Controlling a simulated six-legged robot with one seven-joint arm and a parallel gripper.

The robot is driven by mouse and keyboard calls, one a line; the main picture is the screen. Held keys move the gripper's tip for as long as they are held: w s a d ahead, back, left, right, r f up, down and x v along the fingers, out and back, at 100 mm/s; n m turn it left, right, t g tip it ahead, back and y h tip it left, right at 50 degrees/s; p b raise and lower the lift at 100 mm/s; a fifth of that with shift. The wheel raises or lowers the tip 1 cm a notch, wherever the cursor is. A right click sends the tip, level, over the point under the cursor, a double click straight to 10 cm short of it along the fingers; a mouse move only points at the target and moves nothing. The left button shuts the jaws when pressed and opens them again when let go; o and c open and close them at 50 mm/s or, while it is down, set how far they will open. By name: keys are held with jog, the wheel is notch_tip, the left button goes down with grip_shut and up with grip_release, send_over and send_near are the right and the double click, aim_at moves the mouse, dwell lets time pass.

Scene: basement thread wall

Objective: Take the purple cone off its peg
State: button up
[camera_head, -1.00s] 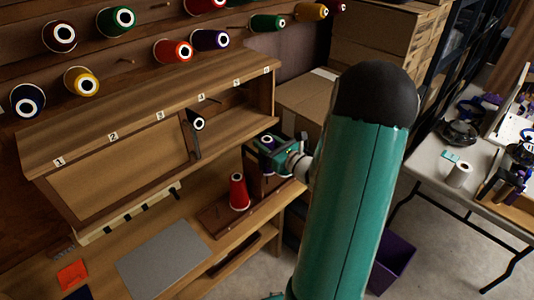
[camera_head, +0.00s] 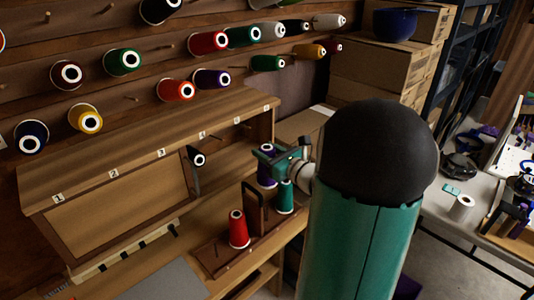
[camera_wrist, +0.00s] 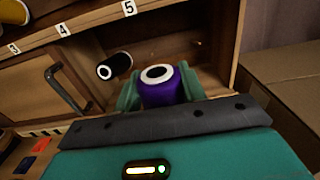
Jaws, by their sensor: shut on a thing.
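My gripper (camera_head: 275,158) is shut on a purple cone (camera_head: 266,170) with a white, dark-centred top, above the small wooden rack (camera_head: 215,254) on the bench. In the wrist view my gripper (camera_wrist: 160,88) has one teal finger on each side of the purple cone (camera_wrist: 170,93), whose top ring faces the camera. On the rack, a red cone (camera_head: 238,230) and a teal cone (camera_head: 284,197) stand upright, with a dark upright handle (camera_head: 254,207) between them. The peg under the held cone is hidden. Another purple cone (camera_head: 211,78) sits on the wall.
The numbered wooden cabinet (camera_head: 140,165) stands behind my gripper, with a black cone (camera_head: 196,156) in its open bay. Several coloured cones hang on wall pegs above. Cardboard boxes (camera_head: 375,70) stand behind right; a white table (camera_head: 470,225) is at far right.

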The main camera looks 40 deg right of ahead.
notch_tip(320, 180, up, 4)
dwell(0.5)
